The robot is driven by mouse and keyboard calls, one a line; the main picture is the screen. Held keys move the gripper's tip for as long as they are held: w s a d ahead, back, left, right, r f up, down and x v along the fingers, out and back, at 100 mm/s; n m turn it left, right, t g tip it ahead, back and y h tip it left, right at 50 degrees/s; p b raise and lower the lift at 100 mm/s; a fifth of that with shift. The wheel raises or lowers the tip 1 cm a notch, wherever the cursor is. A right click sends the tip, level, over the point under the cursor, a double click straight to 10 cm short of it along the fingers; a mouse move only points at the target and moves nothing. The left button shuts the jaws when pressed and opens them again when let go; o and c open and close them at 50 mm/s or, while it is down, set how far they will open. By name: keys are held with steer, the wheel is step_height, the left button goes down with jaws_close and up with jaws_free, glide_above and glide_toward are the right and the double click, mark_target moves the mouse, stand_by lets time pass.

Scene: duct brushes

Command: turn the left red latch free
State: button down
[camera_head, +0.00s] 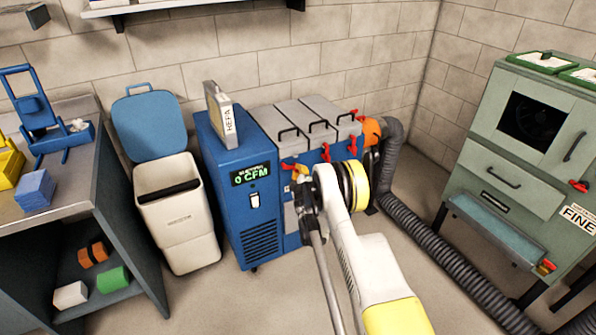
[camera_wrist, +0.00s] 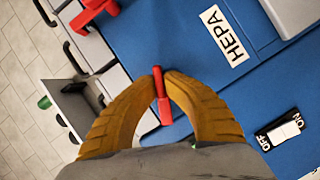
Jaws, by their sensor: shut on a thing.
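The blue filter machine (camera_head: 228,150) stands against the wall, with several red latches along its front top edge below the grey lids. My gripper (camera_head: 299,172) is at the left red latch (camera_head: 286,166). In the wrist view, my gripper's yellow fingers (camera_wrist: 161,82) are shut on this left red latch (camera_wrist: 164,108), a narrow red bar between the tips. Its pivot is partly hidden by the fingers. Another red latch (camera_wrist: 96,12) shows at the upper left and is apart from my gripper. The middle latch (camera_head: 326,152) and right latch (camera_head: 352,146) also show in the head view.
A HEPA label (camera_wrist: 225,36) and an on/off switch (camera_wrist: 284,129) are near my gripper. A white bin (camera_head: 178,215) stands left of the machine. A grey hose (camera_head: 430,235) runs along the floor to the right, before a green cabinet (camera_head: 480,150).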

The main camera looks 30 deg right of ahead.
stand_by(0.3)
steer(key=c, duration=1.5)
jaws_free()
steer(key=shift+w, duration=0.1)
steer(key=v, duration=0.7)
steer(key=shift+s, duration=0.25)
steer(key=shift+a, duration=0.15)
